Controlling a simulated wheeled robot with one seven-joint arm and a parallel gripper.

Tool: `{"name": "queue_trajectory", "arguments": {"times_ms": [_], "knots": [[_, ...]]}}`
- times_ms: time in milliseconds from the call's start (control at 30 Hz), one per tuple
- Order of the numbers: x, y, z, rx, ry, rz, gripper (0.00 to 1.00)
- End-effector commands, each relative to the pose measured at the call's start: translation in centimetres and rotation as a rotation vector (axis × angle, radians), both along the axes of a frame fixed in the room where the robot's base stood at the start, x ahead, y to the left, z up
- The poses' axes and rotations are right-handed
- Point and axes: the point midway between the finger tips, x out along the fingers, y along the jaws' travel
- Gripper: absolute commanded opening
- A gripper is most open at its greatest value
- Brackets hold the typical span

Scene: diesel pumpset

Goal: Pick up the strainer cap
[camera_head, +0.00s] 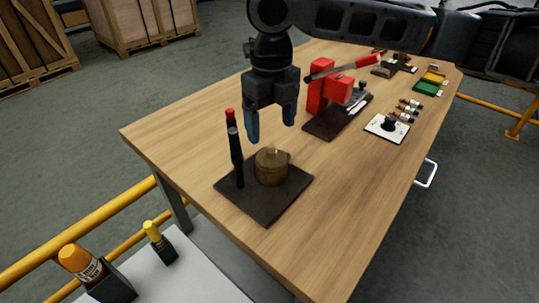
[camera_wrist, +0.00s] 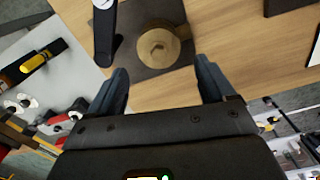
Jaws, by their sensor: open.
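The strainer cap appears to be the round brass-coloured piece (camera_head: 271,167) on a dark square base plate (camera_head: 262,210) at the near end of the wooden table. It also shows in the wrist view (camera_wrist: 157,47), ahead of my fingertips and between their lines, with a small raised part on top. My gripper (camera_head: 271,130) is open and empty, pointing down above and slightly behind the brass piece, apart from it. The gripper's two blue-grey fingers also show in the wrist view (camera_wrist: 163,85).
A black upright handle with a red tip (camera_head: 235,150) stands on the same plate, left of the brass piece and close to my left finger. A red lever press (camera_head: 325,95) stands behind on the wooden table (camera_head: 350,200). A white surface (camera_head: 190,280) with bottles lies at front left.

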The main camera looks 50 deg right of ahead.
Motion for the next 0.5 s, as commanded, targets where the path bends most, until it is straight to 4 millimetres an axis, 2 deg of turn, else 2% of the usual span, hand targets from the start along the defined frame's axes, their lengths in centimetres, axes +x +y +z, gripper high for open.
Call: {"name": "queue_trajectory", "arguments": {"times_ms": [267,500], "knots": [[-0.2,0.2,-2.8,0.002,0.0,0.0,0.83],[-0.3,0.3,-6.1,0.003,-0.002,-0.001,0.83]]}}
